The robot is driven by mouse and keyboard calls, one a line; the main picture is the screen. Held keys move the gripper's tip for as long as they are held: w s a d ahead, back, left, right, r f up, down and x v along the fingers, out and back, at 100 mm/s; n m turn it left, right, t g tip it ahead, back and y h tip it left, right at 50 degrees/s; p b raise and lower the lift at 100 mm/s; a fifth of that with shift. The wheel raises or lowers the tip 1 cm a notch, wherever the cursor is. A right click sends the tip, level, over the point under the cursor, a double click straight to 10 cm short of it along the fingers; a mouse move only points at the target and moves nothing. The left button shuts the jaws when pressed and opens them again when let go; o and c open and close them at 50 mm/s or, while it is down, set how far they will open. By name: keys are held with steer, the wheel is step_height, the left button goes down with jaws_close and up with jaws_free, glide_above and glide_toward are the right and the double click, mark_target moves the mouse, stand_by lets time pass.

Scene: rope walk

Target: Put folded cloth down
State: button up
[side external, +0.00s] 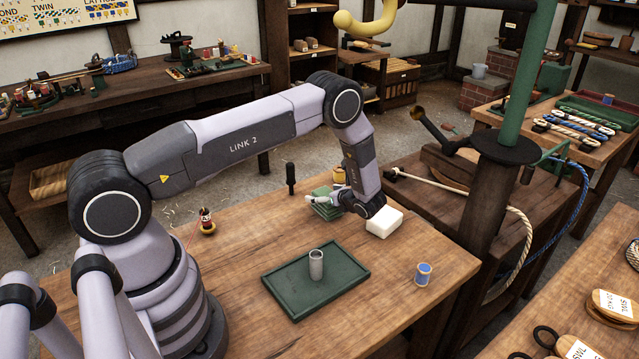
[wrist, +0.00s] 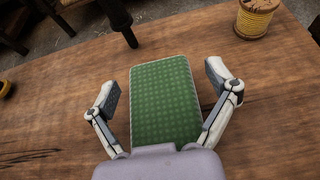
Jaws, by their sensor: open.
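The folded green cloth (wrist: 166,105) lies flat between the two fingers of my gripper (wrist: 163,86) in the wrist view. The near end of the cloth is hidden by the gripper body. In the side view, the cloth (side external: 325,209) shows as a small green stack on the wooden table, partly behind my gripper (side external: 333,200). It appears to rest on the tabletop.
A white block (side external: 384,222) sits just right of my gripper. A green tray (side external: 281,283) holds a grey metal cup (side external: 316,265). A blue spool (side external: 424,275), a red spool (side external: 207,222), a black peg (side external: 290,178) and a yellow spool (wrist: 254,18) stand around.

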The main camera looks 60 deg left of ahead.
steer(key=shift+r, duration=0.1)
steer(key=shift+d+r, duration=0.2)
steer(key=shift+d, duration=0.05)
steer(key=v, duration=1.1)
steer(key=s+d+r+n+h, duration=0.1)
steer(key=s+r+n+h, duration=0.35)
steer(key=r, duration=0.75)
steer(key=s+r+n+h, duration=0.2)
steer(key=s+r+n, duration=0.4)
steer(key=r, duration=0.7)
steer(key=s+d+r+n+t+h, duration=0.2)
steer(key=s+d+r+n+h, duration=0.1)
steer(key=s, duration=0.7)
steer(key=s+d+r+n+t+h, duration=0.3)
steer(key=s+r+n, duration=0.1)
steer(key=s, duration=0.7)
steer(key=shift+d+r+t+h, duration=0.2)
steer(key=shift+r+t+h, duration=0.15)
steer(key=shift+r, duration=0.3)
